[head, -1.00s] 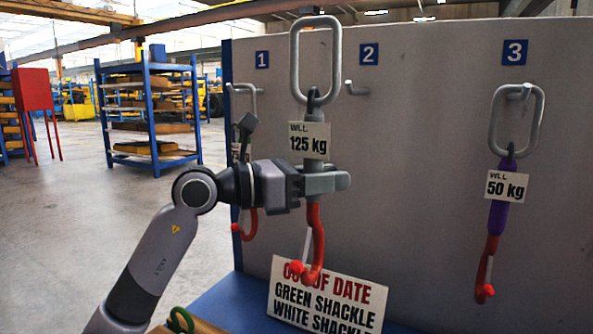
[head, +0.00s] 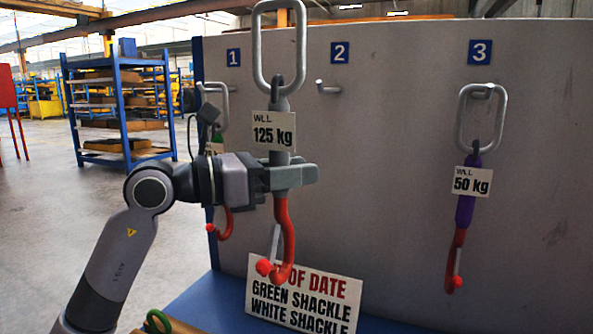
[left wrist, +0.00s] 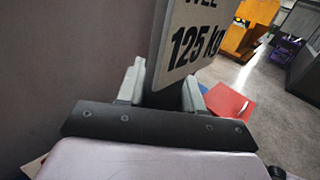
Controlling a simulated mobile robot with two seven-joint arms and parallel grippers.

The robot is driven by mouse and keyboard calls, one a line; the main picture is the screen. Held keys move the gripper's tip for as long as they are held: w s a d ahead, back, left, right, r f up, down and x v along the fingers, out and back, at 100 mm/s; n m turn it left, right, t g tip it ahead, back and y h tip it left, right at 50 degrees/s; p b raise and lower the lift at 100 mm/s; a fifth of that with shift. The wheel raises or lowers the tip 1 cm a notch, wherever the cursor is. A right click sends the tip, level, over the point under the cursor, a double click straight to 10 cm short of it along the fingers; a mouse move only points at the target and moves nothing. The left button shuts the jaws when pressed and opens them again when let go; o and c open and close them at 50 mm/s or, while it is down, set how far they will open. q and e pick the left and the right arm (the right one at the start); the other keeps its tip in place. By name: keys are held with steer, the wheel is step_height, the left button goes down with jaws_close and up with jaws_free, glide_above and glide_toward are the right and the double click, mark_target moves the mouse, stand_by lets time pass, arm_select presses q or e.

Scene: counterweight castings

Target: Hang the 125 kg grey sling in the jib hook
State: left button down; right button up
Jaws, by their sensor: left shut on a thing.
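The grey sling with the 125 kg tag (head: 274,132) hangs upright, its long grey ring (head: 257,50) at the top and a red hook (head: 284,225) below. My left gripper (head: 300,174) is shut on its grey body just below the tag, in front of the board. In the left wrist view the tag (left wrist: 192,35) stands just beyond the fingers (left wrist: 160,92), with the dark sling body between them. The sling's ring reaches the top edge of the head view. I cannot make out the jib hook in either view. My right gripper is not in view.
A grey board (head: 400,130) has numbered pegs. Peg 2 (head: 328,88) is empty. A 50 kg purple sling (head: 466,205) hangs at 3, and another sling (head: 224,222) at 1, partly hidden by my arm. An out-of-date sign (head: 304,300) stands below. A blue rack (head: 118,105) is at left.

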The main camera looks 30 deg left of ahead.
arm_select(q)
steer(key=s+b, duration=0.3)
steer(key=s, duration=1)
steer(key=shift+s+d+r, duration=0.25)
steer(key=shift+s+d, duration=0.05)
steer(key=shift+d, duration=0.05)
stand_by(1.1)
stand_by(0.5)
